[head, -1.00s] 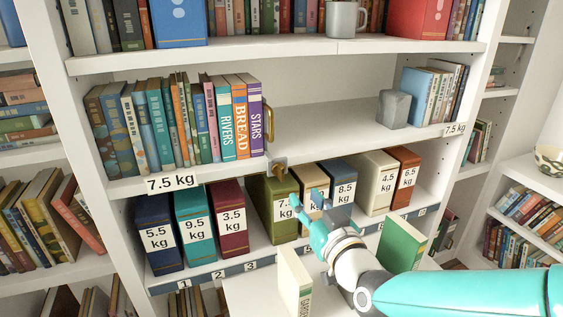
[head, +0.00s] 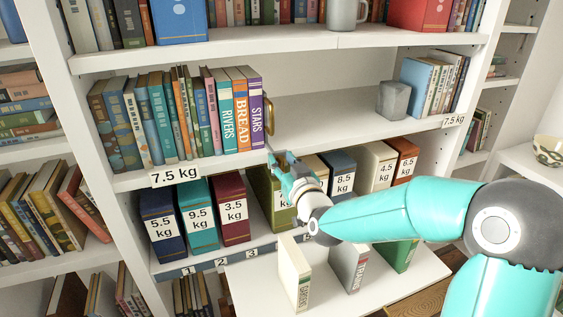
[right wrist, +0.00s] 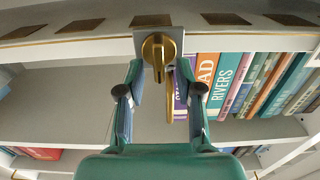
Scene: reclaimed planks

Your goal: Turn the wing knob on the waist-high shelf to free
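The brass wing knob (right wrist: 157,50) sits on a small grey plate at the front edge of the waist-high shelf (head: 215,165), seen in the right wrist view. In the head view my right gripper hides the knob. My right gripper (head: 281,160) is at that shelf edge, just below the purple STARS book. In the right wrist view my right gripper (right wrist: 158,75) has its fingers apart, one on each side below the knob, with a gap between them. I cannot tell whether either finger touches it. My left gripper is not in view.
A brass handle (head: 270,115) stands beside the STARS book (head: 256,122), at the end of the book row. A grey block (head: 392,101) is farther right on the shelf. Weight-labelled books, such as the red 3.5 kg one (head: 231,208), stand below. A white surface (head: 250,285) holds several books.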

